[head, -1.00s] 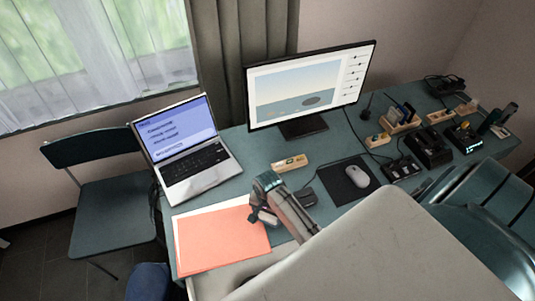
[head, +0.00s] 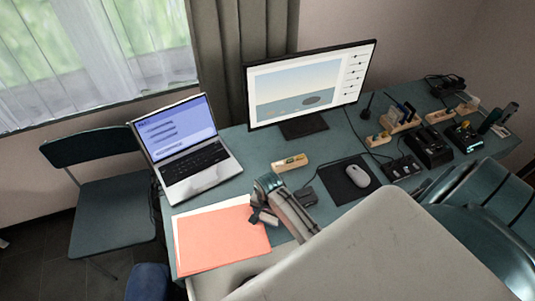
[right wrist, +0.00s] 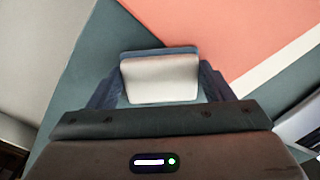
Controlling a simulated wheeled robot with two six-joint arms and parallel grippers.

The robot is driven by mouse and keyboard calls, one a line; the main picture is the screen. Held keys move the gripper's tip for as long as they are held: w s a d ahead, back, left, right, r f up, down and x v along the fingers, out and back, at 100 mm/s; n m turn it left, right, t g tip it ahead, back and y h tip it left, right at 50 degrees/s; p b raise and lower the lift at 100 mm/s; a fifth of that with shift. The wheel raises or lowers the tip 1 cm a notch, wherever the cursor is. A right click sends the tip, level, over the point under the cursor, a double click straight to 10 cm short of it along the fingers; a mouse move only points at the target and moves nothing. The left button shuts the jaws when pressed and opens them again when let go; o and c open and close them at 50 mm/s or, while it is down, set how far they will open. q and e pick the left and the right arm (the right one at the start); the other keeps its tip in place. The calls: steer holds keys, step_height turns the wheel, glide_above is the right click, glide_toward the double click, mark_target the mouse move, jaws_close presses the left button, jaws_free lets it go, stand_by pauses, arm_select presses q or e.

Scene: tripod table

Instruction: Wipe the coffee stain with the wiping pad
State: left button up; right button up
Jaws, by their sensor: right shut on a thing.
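My right gripper (head: 263,214) is low over the desk beside the right edge of an orange-red sheet. In the right wrist view it is shut on a wiping pad (right wrist: 160,80), a pale grey block with a blue-grey far edge, held between its two dark fingers. The pad is over the teal desk top, close to the sheet's corner; I cannot tell whether it touches the desk. In the head view the pad is hard to make out by the gripper. I see no coffee stain in either view; the pad or gripper may hide it. My left gripper is not in view.
The orange-red sheet (head: 225,240) lies on white paper at the desk's left. An open laptop (head: 193,160), a monitor (head: 310,85), a small wooden holder (head: 290,162) and a mouse (head: 357,175) on a dark mat stand around. Several chargers and holders fill the right end.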

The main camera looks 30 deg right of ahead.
steer(key=shift+s+d, duration=0.25)
steer(key=shift+d, duration=0.8)
steer(key=shift+s+d, duration=0.3)
steer(key=shift+d, duration=0.8)
steer(key=shift+s+d, duration=0.25)
steer(key=shift+d, duration=1.15)
steer(key=shift+c, duration=0.7)
steer(key=shift+a+f, duration=0.2)
steer(key=shift+a, duration=0.15)
steer(key=shift+w+a+r, duration=0.1)
steer(key=shift+w+a, duration=0.1)
steer(key=shift+a, duration=0.65)
steer(key=shift+w+a, duration=0.2)
steer(key=shift+a, duration=0.65)
steer(key=shift+w+a, duration=0.2)
steer(key=shift+a, duration=0.6)
steer(key=shift+w+a, duration=0.2)
steer(key=shift+a, duration=0.55)
steer(key=shift+a+f, duration=0.15)
steer(key=shift+f, duration=0.1)
steer(key=shift+s+d+r, duration=0.1)
steer(key=shift+s+d, duration=0.2)
steer(key=shift+d, duration=1)
steer(key=shift+s+d+r, duration=0.1)
steer(key=shift+s+d, duration=0.2)
steer(key=shift+d, duration=0.95)
steer(key=shift+s+d, duration=0.3)
steer(key=shift+d, duration=1)
steer(key=shift+a, duration=0.1)
